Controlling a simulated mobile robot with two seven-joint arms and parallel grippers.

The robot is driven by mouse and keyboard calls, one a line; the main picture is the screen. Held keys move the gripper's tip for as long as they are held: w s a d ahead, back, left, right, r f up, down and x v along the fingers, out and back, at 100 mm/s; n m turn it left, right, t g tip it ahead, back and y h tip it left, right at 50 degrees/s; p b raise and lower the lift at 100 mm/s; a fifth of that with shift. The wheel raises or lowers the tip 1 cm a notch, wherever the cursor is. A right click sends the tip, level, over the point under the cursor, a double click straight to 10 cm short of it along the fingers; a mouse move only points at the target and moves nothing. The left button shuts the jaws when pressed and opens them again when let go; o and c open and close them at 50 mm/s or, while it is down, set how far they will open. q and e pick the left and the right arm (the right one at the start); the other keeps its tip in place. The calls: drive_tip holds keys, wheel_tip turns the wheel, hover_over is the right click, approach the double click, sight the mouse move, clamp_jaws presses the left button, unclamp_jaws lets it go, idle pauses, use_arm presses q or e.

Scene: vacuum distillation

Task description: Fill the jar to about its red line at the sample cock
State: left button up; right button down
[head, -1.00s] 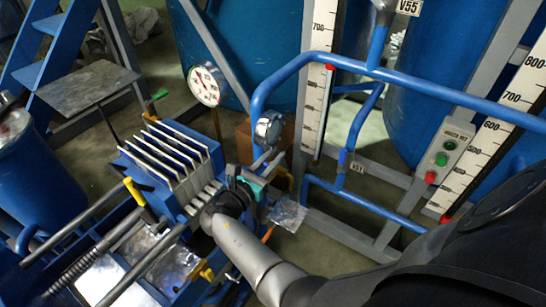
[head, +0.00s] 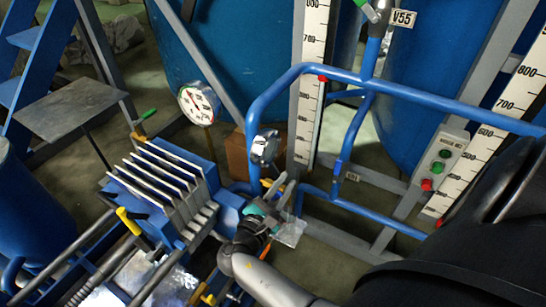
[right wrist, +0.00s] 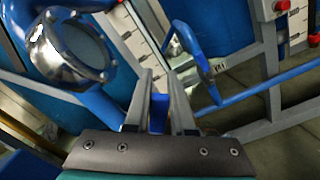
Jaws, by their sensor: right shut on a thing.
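My right gripper (head: 283,193) is just below a round sight glass (head: 265,147) on the blue pipe frame. In the right wrist view its two grey fingers (right wrist: 160,95) are close together, with a small blue piece (right wrist: 158,113) between them. I cannot tell for sure what this piece is. The sight glass also shows at the upper left of the wrist view (right wrist: 75,47). A clear, shiny item (head: 291,229) shows just right of and below the gripper; I cannot tell whether it is the jar. No red line on a jar and no liquid level can be made out. My left gripper is not in view.
A blue filter press with pale plates (head: 165,185) stands left of the gripper. A dial gauge (head: 199,104) is behind it. Blue pipes (head: 330,75) pass above and to the right, near tall scales (head: 311,85) and a green-red button box (head: 440,165).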

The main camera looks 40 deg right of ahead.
drive_tip(key=shift+s+d+f+m, duration=0.1)
drive_tip(key=shift+m, duration=0.2)
drive_tip(key=shift+s+d+f+m+b, duration=0.1)
drive_tip(key=shift+s+f+m+b, duration=0.15)
drive_tip(key=shift+m, duration=0.35)
drive_tip(key=c, duration=0.8)
unclamp_jaws()
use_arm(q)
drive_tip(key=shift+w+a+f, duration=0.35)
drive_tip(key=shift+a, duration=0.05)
use_arm(e)
drive_tip(key=shift+o, duration=0.2)
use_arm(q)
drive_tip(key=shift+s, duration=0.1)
